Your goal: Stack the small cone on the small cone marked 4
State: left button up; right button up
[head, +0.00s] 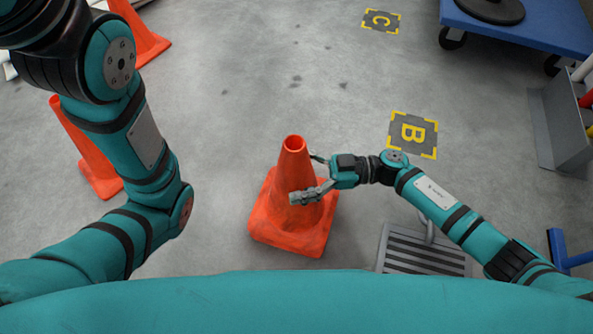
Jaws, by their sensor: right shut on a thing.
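An orange cone (285,178) stands upright on the floor in the middle of the head view, in front of me. Its square base is broad and looks thick; I cannot tell whether it is one cone or one cone over another. My right gripper (312,178) reaches in from the right and is shut on the cone's upper side, one finger across the near face. Two more orange cones stand at the left: one (88,155) partly hidden behind my left arm, and one (142,38) at the top, partly cut off. No number 4 is readable on any cone. My left gripper is out of view.
A blue platform cart (520,32) stands at top right, a grey rack (560,135) at the right edge. A floor grate (424,255) lies at lower right. The floor beyond the middle cone is clear.

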jog(key=shift+f+b, duration=0.75)
jog(key=shift+f, duration=0.5)
jog(key=o, duration=1.5)
